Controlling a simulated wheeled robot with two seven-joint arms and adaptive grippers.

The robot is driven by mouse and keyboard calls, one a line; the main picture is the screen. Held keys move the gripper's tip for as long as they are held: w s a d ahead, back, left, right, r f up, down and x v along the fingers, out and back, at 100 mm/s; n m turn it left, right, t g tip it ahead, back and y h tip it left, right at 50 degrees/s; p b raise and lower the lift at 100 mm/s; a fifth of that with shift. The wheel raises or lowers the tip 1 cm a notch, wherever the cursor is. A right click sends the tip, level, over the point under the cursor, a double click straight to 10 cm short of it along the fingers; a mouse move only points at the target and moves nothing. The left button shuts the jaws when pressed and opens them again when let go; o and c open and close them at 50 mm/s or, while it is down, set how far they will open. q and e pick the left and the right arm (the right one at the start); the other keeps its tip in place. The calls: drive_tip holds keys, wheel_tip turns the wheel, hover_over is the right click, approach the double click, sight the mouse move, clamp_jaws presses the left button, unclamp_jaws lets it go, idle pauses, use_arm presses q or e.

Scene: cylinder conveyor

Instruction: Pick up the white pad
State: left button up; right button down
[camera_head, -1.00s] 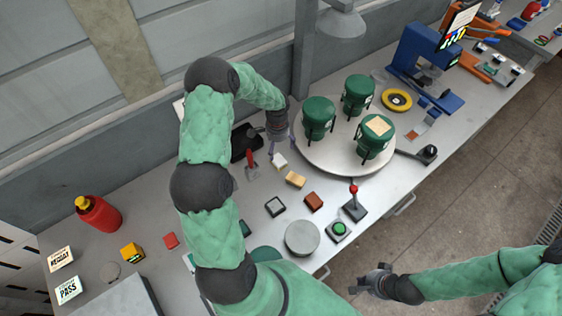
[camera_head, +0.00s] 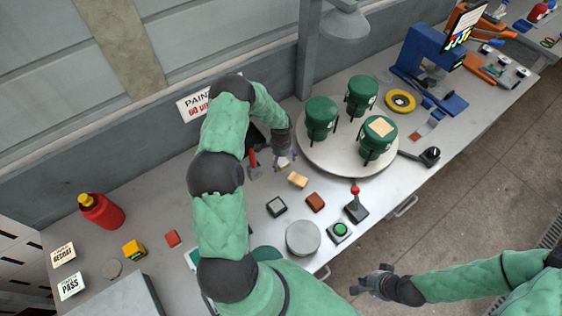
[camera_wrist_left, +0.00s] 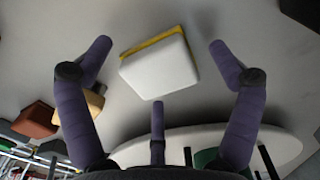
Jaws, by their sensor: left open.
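The white pad (camera_wrist_left: 160,68) lies on the grey table and shows in the left wrist view as a white block with a yellow edge along its far side. In the head view the pad (camera_head: 283,162) is mostly hidden under my left gripper (camera_head: 284,160). My left gripper also shows in the left wrist view (camera_wrist_left: 160,75), with its purple fingers spread on either side of the pad, open and not touching it. My right gripper (camera_head: 372,283) is off the table's front edge, away from the pad; its jaw state is unclear.
A round turntable (camera_head: 330,160) with green canisters (camera_head: 321,118) stands to the right of my left gripper. A tan block (camera_head: 298,180), a brown block (camera_head: 315,202) and a red-handled tool (camera_head: 253,163) lie close by. A red-knobbed lever (camera_head: 356,207) stands near the front edge.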

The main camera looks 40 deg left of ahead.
use_arm(q)
drive_tip(key=shift+f, duration=0.15)
drive_tip(key=c, duration=1.3)
drive_tip(key=shift+c, duration=0.2)
drive_tip(key=shift+r, duration=0.45)
wheel_tip(320, 180, up, 2)
drive_tip(key=shift+w+r, duration=0.1)
drive_tip(key=s+d+r+b, duration=0.1)
drive_tip(key=s+d+r, duration=0.6)
drive_tip(key=d+r, duration=0.3)
drive_tip(key=shift+s+d, duration=0.2)
drive_tip(key=shift+d, duration=0.8)
